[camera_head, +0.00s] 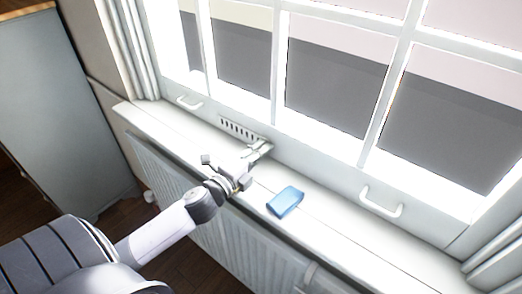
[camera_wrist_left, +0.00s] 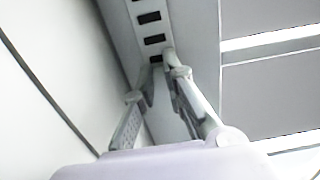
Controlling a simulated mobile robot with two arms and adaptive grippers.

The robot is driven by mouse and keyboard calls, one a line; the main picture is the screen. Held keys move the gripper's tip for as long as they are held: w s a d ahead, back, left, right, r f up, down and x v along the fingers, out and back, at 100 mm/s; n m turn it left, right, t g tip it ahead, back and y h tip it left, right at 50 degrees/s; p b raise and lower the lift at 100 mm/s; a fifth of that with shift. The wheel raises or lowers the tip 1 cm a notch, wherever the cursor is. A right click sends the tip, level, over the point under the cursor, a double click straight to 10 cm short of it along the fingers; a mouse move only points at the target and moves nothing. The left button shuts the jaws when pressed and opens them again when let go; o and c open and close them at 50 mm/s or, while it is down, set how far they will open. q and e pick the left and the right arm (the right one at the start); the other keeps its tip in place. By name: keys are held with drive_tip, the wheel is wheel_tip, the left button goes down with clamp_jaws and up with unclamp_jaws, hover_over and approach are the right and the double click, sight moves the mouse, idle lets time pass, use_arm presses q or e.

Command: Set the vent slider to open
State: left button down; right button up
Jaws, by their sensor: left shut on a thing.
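The vent (camera_head: 241,130) is a pale strip with a row of dark slots, set low on the window frame just above the sill. Several of its dark slots also show in the left wrist view (camera_wrist_left: 152,17). My left gripper (camera_head: 262,147) is at the vent's right end, its fingers reaching to the strip. In the left wrist view the fingertips (camera_wrist_left: 160,62) are close together at the lowest slot in sight. They are shut on a small part of the vent, apparently its slider, which the fingers mostly hide. My right gripper is not in view.
A blue box-like object (camera_head: 285,201) lies on the white sill (camera_head: 340,236), right of my left gripper. Window handles stick out at left (camera_head: 188,103) and right (camera_head: 381,202). A radiator (camera_head: 235,250) is under the sill. A grey cabinet (camera_head: 50,110) stands at left.

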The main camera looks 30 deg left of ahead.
use_arm(q)
drive_tip(key=shift+w+r, duration=0.1)
drive_tip(key=shift+r, duration=0.2)
